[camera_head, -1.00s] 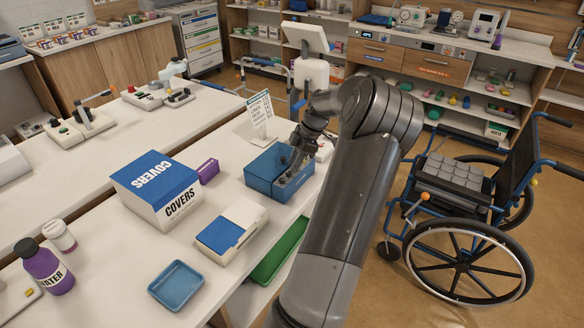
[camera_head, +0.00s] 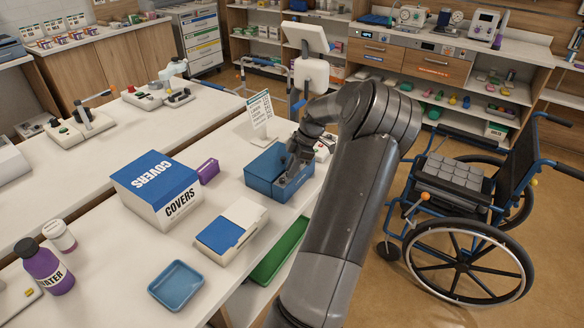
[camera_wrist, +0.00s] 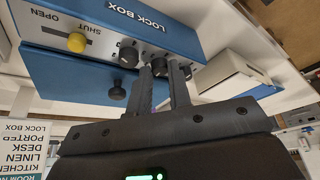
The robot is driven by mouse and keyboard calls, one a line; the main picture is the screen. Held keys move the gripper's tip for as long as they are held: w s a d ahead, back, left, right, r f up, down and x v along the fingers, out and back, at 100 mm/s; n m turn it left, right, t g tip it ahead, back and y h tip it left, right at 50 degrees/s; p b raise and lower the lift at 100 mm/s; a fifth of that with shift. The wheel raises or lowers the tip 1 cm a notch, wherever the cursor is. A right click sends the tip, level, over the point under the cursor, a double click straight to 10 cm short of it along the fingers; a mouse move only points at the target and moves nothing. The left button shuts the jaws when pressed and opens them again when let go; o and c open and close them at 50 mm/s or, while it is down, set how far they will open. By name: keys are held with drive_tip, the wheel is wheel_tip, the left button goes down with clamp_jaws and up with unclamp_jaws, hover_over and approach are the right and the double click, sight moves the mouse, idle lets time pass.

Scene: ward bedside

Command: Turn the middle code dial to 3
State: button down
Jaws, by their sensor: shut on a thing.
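The blue lock box (camera_head: 262,184) stands at the right edge of the bench in the head view, and its lettered face fills the top of the wrist view (camera_wrist: 120,20). A row of dark code dials runs along that face. The left dial (camera_wrist: 130,55) is clear of my fingers. My gripper (camera_wrist: 164,70) is shut on the middle dial (camera_wrist: 160,66), one finger on each side. The right dial is partly hidden behind a finger. The number the middle dial shows cannot be read. A yellow slider knob (camera_wrist: 77,42) sits near the words OPEN and SHUT.
A printed card (camera_head: 260,109) listing room codes stands behind the box; it also shows in the wrist view (camera_wrist: 27,150). A white and blue case (camera_head: 232,228), a COVERS box (camera_head: 155,190) and a blue tray (camera_head: 177,284) lie on the bench. A wheelchair (camera_head: 470,215) stands right.

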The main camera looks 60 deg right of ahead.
drive_tip(key=shift+m, duration=0.3)
drive_tip(key=m, duration=0.1)
drive_tip(key=m+h, duration=0.1)
drive_tip(key=m, duration=0.1)
drive_tip(key=m+t+h, duration=0.1)
drive_tip(key=m, duration=0.1)
drive_tip(key=shift+s+a, duration=0.15)
drive_tip(key=shift+a, duration=0.1)
drive_tip(key=m+h, duration=0.1)
drive_tip(key=m, duration=0.3)
drive_tip(key=m+h, duration=0.1)
drive_tip(key=m, duration=0.1)
drive_tip(key=shift+a+m+h, duration=0.3)
drive_tip(key=shift+a, duration=0.05)
drive_tip(key=m, duration=0.2)
drive_tip(key=m+h, duration=0.1)
drive_tip(key=m, duration=0.1)
drive_tip(key=m+g+h, duration=0.1)
drive_tip(key=m, duration=0.1)
drive_tip(key=shift+w+a, duration=0.25)
drive_tip(key=m+g, duration=0.1)
drive_tip(key=m, duration=0.1)
drive_tip(key=m+g, duration=0.1)
drive_tip(key=m, duration=0.2)
drive_tip(key=shift+w+a+h, duration=0.1)
drive_tip(key=shift+w+h, duration=0.05)
drive_tip(key=shift+h, duration=0.25)
drive_tip(key=shift+m, duration=0.4)
drive_tip(key=c, duration=1.6)
unclamp_jaws()
